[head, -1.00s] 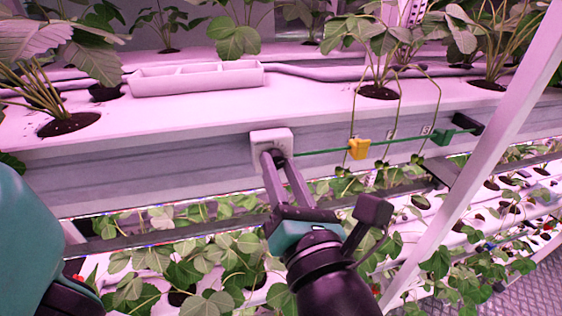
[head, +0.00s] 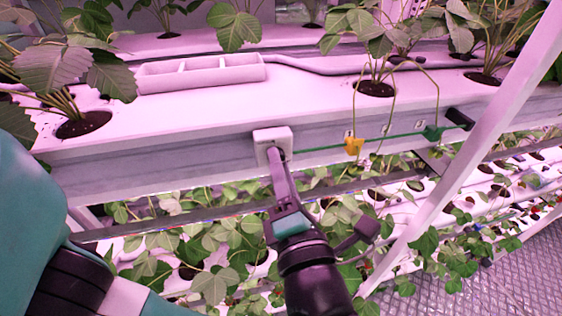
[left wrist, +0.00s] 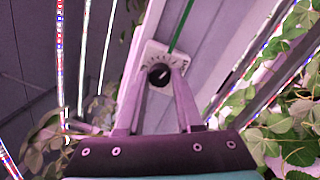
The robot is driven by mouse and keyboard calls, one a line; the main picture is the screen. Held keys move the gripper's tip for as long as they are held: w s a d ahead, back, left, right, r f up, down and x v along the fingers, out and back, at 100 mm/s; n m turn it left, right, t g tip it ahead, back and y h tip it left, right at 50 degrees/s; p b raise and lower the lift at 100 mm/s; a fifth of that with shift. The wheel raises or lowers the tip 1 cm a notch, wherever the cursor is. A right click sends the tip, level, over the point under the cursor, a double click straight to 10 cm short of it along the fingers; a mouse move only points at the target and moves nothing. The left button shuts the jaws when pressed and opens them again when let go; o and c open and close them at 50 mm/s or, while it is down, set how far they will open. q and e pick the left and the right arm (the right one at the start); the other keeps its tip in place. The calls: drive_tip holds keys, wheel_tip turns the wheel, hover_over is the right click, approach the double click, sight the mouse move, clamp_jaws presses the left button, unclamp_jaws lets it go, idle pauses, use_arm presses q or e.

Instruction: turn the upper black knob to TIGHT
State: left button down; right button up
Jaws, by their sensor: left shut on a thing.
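The black knob (left wrist: 159,75) sits on a pale square box (head: 285,138) fixed to the front face of the upper grey gutter. In the left wrist view, dial marks ring the knob on the box (left wrist: 151,53), too small to read. A light mark shows on the knob's face. My left gripper (head: 274,155) reaches up to the box from below. Its two fingers stand on either side of the knob in the left wrist view (left wrist: 158,78), shut on it. In the head view the fingers hide the knob. My right gripper is not in view.
Strawberry plants grow above and below. A slanted white post (head: 455,180) stands at right.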

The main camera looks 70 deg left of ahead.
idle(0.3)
use_arm(q)
drive_tip(key=c, duration=0.6)
unclamp_jaws()
drive_tip(key=shift+o, duration=0.2)
drive_tip(key=d+f+b, duration=0.1)
drive_tip(key=d+b, duration=0.2)
drive_tip(key=d, duration=0.8)
drive_tip(key=shift+s+d, duration=0.3)
drive_tip(key=shift+s, duration=0.05)
drive_tip(key=shift+a, duration=0.1)
